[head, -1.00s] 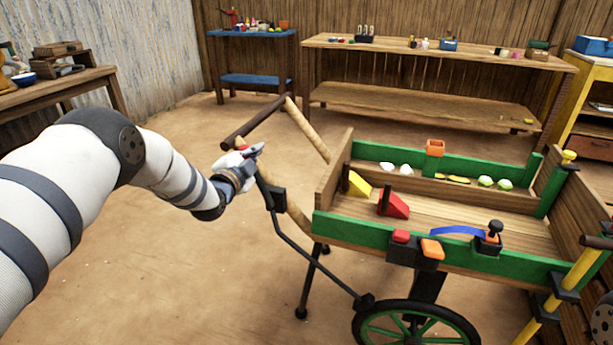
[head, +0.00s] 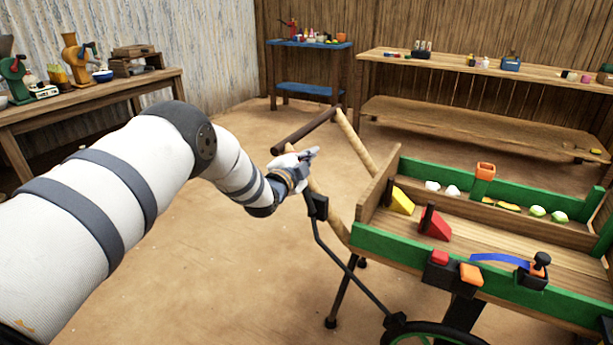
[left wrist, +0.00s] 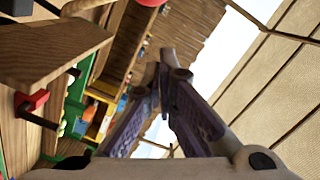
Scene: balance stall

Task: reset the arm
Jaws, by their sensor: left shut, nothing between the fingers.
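My left gripper (head: 314,154) is at the near left end of the cart, by the cart's handles and just above the upper end of a black lever (head: 318,228). Its fingers are shut with nothing between them. The left wrist view shows the two purple-grey fingers meeting at their tips (left wrist: 158,68). Part of a red round thing (left wrist: 151,2) shows at the top edge of that view. I cannot tell whether the gripper touches the lever. My right gripper is not in view.
The cart with green rails (head: 400,246) holds a yellow wedge (head: 402,201), a red wedge (head: 437,226) and small items. A dark handle bar (head: 305,130) lies behind my gripper. Benches stand at the left (head: 90,97) and back (head: 450,68). The floor between is clear.

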